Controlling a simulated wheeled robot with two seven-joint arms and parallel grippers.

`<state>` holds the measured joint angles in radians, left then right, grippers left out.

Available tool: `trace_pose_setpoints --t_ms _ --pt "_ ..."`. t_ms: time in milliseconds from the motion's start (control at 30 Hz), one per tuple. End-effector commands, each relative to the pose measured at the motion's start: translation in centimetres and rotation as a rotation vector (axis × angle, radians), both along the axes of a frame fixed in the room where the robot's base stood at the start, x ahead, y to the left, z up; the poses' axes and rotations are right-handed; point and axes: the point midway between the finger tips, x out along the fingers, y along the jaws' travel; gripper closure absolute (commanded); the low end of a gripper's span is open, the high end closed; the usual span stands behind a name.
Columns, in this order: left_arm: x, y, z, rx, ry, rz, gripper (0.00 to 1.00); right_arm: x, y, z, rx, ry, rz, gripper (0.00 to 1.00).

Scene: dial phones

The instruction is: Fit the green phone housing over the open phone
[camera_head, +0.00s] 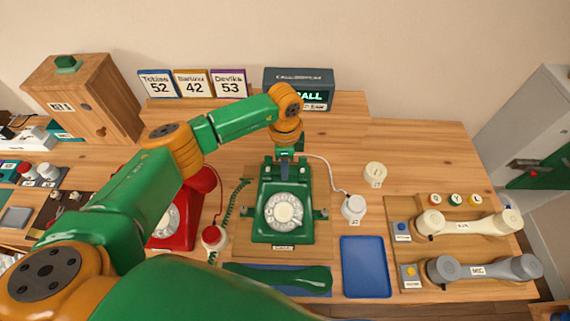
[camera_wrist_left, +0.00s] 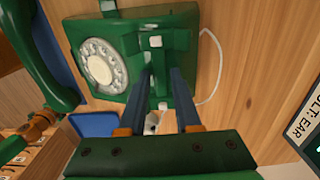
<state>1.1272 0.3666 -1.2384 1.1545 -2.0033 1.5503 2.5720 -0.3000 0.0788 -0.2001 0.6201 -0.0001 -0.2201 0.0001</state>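The green phone housing (camera_head: 262,232), with a white dial, sits level on a wooden board at the middle of the table. No gap shows under it, and the open phone itself is hidden. My left gripper (camera_head: 285,165) reaches down at its back edge, by the cradle. In the left wrist view, the two blue fingers (camera_wrist_left: 163,76) lie on either side of a raised green part of the housing (camera_wrist_left: 126,42) and appear to be closed against it. The dial faces up on the left of that view. My right gripper is out of view.
A green handset (camera_head: 285,279) lies on a blue mat in front. A red phone (camera_head: 172,228) is to the left, partly behind my arm. A blue tray (camera_head: 365,268) is empty at right, beside two handsets on a board (camera_head: 470,255). A white cord curves behind the phone.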

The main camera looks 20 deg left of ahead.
Motion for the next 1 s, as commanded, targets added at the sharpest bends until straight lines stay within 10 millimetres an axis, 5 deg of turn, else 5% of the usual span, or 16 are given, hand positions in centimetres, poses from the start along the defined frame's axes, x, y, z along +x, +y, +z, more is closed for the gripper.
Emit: trace_pose_setpoints --t_ms 67,367,700,1000 --pt "0.0 0.0 0.0 0.0 0.0 0.0 0.43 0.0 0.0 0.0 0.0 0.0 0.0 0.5" --pt "0.0 0.0 0.1 0.0 0.0 0.0 0.43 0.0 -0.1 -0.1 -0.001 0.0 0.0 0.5" --pt "0.1 0.0 6.1 -0.001 -0.003 0.0 0.43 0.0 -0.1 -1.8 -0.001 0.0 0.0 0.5" --pt "0.1 0.0 7.1 0.0 0.0 0.0 0.43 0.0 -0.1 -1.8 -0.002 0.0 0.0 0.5"
